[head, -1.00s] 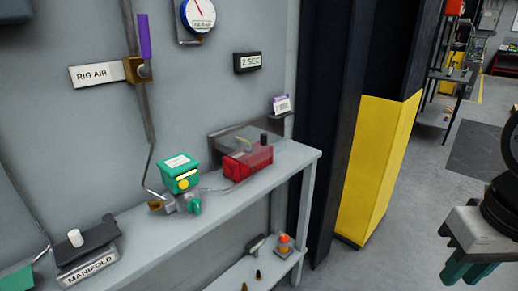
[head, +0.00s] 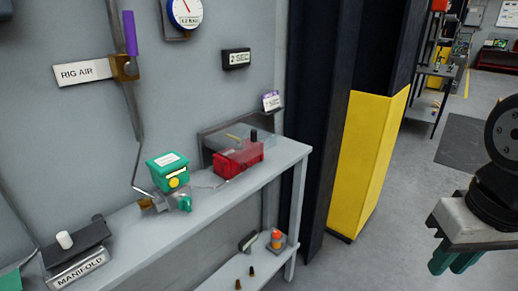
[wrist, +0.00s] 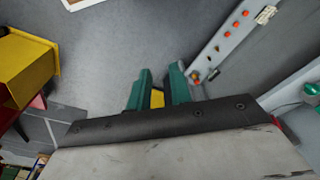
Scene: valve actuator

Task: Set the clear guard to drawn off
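The clear guard (head: 238,150) is a see-through cover at the right end of the grey bench. It appears to lie over or around the red box (head: 240,160), which has a black knob and a small yellow piece; the guard's exact edges are hard to make out. My gripper (head: 456,264) is at the lower right of the head view, well to the right of the bench and apart from the guard. The wrist view shows its two green fingers (wrist: 158,82) apart with nothing between them. I cannot identify the guard in the wrist view.
A green valve actuator (head: 168,173) stands left of the red box on the bench (head: 205,225). A manifold block (head: 78,268) is farther left. A dark column with a yellow base (head: 363,160) stands right of the bench. Open grey floor lies between the column and my gripper.

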